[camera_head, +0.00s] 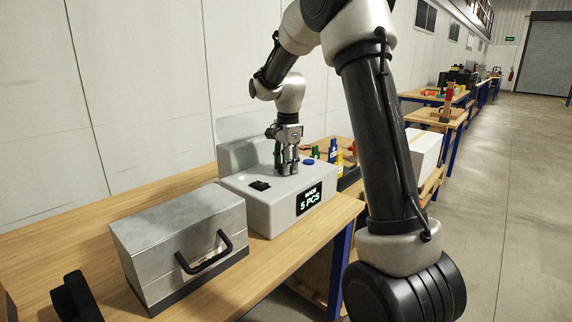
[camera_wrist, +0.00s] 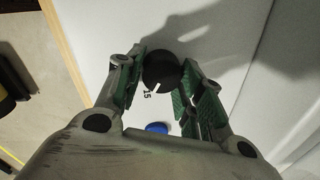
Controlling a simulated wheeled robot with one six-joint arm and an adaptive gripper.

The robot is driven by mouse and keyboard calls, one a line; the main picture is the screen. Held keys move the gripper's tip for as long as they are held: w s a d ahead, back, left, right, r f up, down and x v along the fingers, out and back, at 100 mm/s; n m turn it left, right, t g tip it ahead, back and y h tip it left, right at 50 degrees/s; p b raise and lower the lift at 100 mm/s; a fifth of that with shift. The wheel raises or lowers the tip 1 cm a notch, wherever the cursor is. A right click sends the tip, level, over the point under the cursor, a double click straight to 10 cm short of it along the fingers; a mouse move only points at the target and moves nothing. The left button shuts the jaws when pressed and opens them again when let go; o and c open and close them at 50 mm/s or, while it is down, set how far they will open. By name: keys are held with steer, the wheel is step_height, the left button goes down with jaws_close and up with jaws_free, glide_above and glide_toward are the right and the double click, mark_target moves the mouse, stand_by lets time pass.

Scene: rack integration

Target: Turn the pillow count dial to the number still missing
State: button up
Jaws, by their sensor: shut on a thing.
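The black round dial (camera_wrist: 160,72) sits on the light grey machine top in the wrist view. Its white pointer line is directed toward a printed number that looks like 15 (camera_wrist: 147,94). My gripper (camera_wrist: 163,78) has its green-padded fingers on either side of the dial, shut on it. In the head view my gripper (camera_head: 287,170) points down onto the top of the grey machine (camera_head: 262,212), and the dial is hidden behind the fingers. The display (camera_head: 308,198) on the machine's front reads "MADE 5 PCS". Other dial numbers cannot be seen.
A blue button (camera_head: 308,161) is beside the gripper on the machine top; it also shows in the wrist view (camera_wrist: 157,127). A black part (camera_head: 260,185) and a green light are on the left. A grey metal case (camera_head: 180,238) stands in front on the wooden table (camera_head: 279,276).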

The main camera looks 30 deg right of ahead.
steer(key=shift+n, duration=0.3)
steer(key=n, duration=0.5)
steer(key=shift+w+n, duration=0.15)
steer(key=shift+n, duration=0.15)
steer(key=n, duration=0.5)
steer(key=shift+w+y, duration=0.1)
steer(key=shift+y, duration=0.3)
steer(key=n, duration=0.6)
steer(key=shift+a+n+g, duration=0.1)
steer(key=shift+n+g, duration=0.3)
steer(key=n, duration=0.5)
steer(key=shift+w+a+n, duration=0.1)
steer(key=shift+n, duration=0.3)
steer(key=o, duration=1)
steer(key=shift+r, duration=0.15)
